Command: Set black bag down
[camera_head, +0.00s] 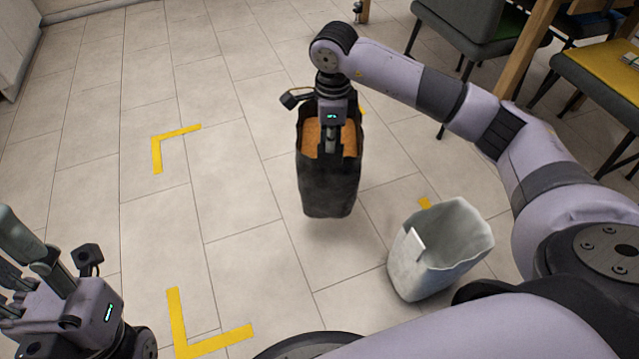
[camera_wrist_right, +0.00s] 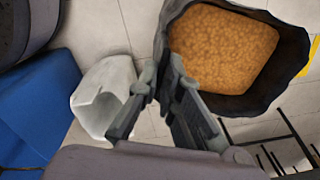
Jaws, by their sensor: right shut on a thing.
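The black bag (camera_head: 328,192) is upright, open at the top and filled with orange-brown granules (camera_wrist_right: 222,45). My right gripper (camera_head: 331,148) is shut on its rim from above. In the right wrist view, the fingers (camera_wrist_right: 163,75) pinch the near edge of the bag (camera_wrist_right: 285,38). The bag appears to hang a little above the tiled floor, with a faint shadow under it; its exact clearance is hard to tell. My left gripper (camera_head: 28,255) is open and empty at the lower left, away from the bag.
A white open bag (camera_head: 405,268) stands right of the black bag, also visible in the wrist view (camera_wrist_right: 108,95). Yellow corner marks (camera_head: 160,148) (camera_head: 185,340) lie on the floor at left, with clear tiles between. Chairs (camera_head: 465,40) stand at the upper right.

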